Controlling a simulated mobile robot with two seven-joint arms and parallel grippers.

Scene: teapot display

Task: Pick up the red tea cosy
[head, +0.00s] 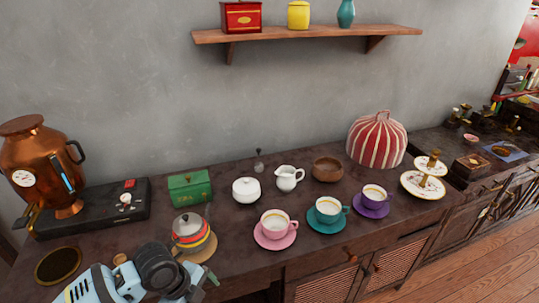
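The red tea cosy (377,140), striped red and cream with a small loop on top, stands upright at the back right of the dark wooden counter (240,262), near the wall. My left arm comes in at the bottom left with light blue links and a black joint. Its gripper end (192,284) is partly cut off by the lower edge, and I cannot make out its fingers. It is far from the cosy, near the striped kettle. My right gripper is not in view.
A wooden bowl (327,169) and a two-tier cake stand (424,184) flank the cosy. Pink (275,228), teal (328,211) and purple (374,201) cups on saucers stand in front. A striped kettle (190,236) is near my arm. A wall shelf (305,34) hangs above.

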